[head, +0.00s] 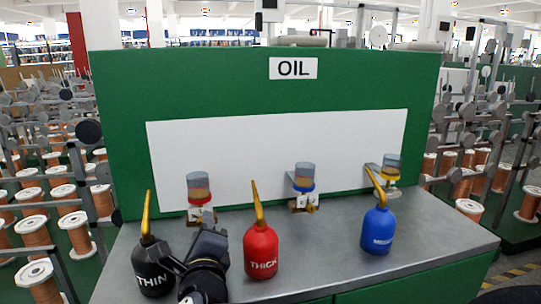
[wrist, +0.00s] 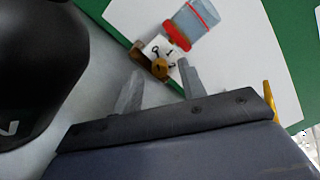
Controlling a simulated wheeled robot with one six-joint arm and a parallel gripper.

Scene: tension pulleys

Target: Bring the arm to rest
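My gripper (head: 208,238) is over the front left of the bench, between the black THIN oil can (head: 153,268) and the red THICK oil can (head: 261,250). In the wrist view my gripper's two fingers (wrist: 159,74) are apart with nothing held between them. The black can (wrist: 35,70) fills the left of the wrist view, close beside the gripper; I cannot tell whether they touch. Beyond the fingers is the left oil cup (wrist: 190,22) with a red collar. The three cans stand upright.
The blue oil can (head: 381,230) stands at the right of the metal bench (head: 320,245). The middle cup (head: 304,178) and right cup (head: 390,167) are along the back, before a green panel (head: 120,85) with an OIL sign (head: 293,68). Copper spools flank the bench.

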